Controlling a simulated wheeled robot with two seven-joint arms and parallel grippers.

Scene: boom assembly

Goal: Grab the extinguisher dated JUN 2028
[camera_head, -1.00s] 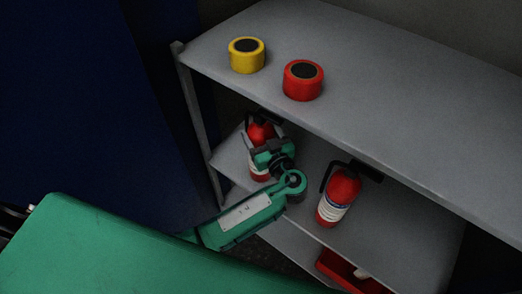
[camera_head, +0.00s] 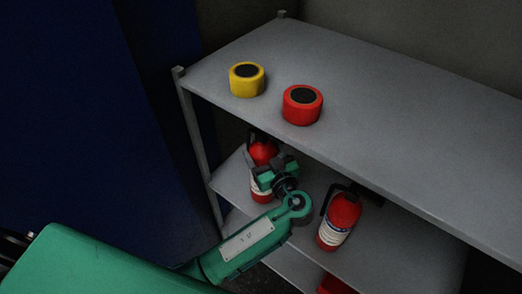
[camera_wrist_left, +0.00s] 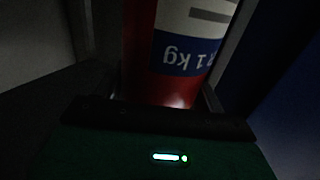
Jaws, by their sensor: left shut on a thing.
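Two red fire extinguishers with white and blue labels stand on the middle shelf. The left extinguisher (camera_head: 262,153) is partly hidden behind my left gripper (camera_head: 270,172), which is shut on it. In the left wrist view this extinguisher (camera_wrist_left: 185,60) fills the space between the fingers, its label upside down and reading "1 kg". The right extinguisher (camera_head: 340,218) stands free to the right of my left wrist. No date is readable on either one. My right gripper is not in view.
A grey shelf unit (camera_head: 400,120) carries a yellow roll (camera_head: 246,79) and a red roll (camera_head: 302,105) on top. A red object (camera_head: 335,285) shows on the lower shelf. A corner post (camera_head: 196,150) stands left of the held extinguisher. A dark blue panel (camera_head: 80,110) is at far left.

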